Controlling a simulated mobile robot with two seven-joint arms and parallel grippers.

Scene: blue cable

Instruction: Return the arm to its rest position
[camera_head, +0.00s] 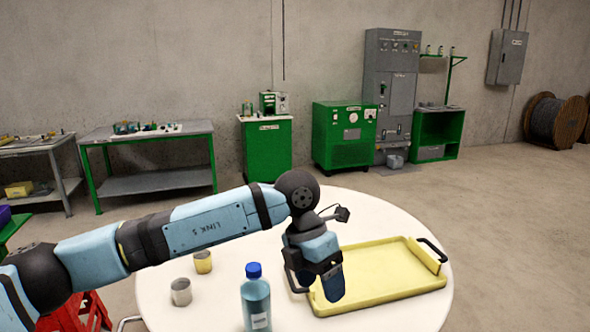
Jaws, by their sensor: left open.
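My left arm reaches in from the left, over the round white table (215,298). My left gripper (322,280) points down near the left end of the yellow tray (388,277). Its jaws are open. A dark blue rounded shape (333,287) shows at the fingers, in front of the tray's left end. I cannot tell whether it is touching the tray or the fingers. My right gripper is out of view.
A blue bottle (256,300) with a blue cap stands left of the gripper. A yellow cup (203,262) and a grey cup (181,292) stand farther left, below the arm. The tray has dark handles. Green cabinets (265,150) and workbenches stand well behind.

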